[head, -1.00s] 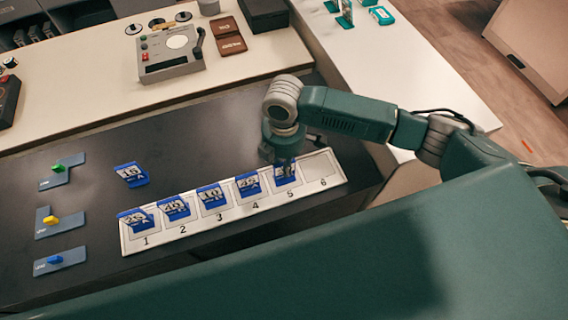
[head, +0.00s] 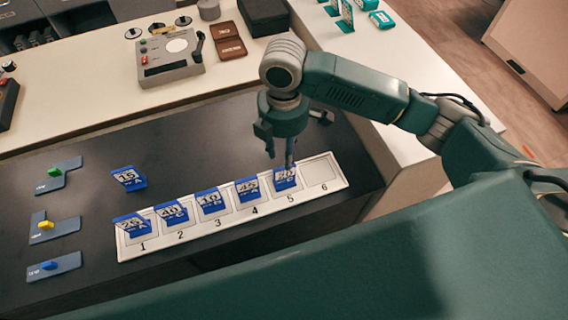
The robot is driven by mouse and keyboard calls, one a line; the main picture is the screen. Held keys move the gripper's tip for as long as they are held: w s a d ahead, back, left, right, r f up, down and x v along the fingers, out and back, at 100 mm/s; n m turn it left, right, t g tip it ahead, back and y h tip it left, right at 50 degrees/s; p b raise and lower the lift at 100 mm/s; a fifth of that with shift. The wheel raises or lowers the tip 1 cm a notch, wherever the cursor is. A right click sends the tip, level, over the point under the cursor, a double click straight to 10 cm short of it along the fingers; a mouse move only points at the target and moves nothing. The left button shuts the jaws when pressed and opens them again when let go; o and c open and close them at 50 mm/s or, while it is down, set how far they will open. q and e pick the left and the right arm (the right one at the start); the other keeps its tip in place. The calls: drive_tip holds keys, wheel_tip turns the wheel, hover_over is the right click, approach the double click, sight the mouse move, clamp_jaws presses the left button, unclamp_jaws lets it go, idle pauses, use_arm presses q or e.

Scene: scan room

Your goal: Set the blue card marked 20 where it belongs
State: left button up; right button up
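Several blue cards stand in a white numbered tray (head: 228,223), one in each of slots 1 to 5; slot 6 (head: 320,171) is empty. The card in slot 5 (head: 286,178) has a number too small to read surely; it may be 20 or 50. The cards in slots 1 (head: 133,225), 2 (head: 174,212), 3 (head: 209,202) and 4 (head: 248,190) are tilted back. My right gripper (head: 281,158) is just above the slot 5 card, its fingers apart and seemingly empty. My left gripper is not in view.
Another blue card, apparently marked 15 (head: 129,178), stands on the dark table behind the tray. Three grey holders with green (head: 56,171), yellow (head: 46,225) and blue (head: 49,265) knobs lie at left. A grey device (head: 170,58) stands on the pale counter behind.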

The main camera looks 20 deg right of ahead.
drive_tip(key=shift+r, duration=1.65)
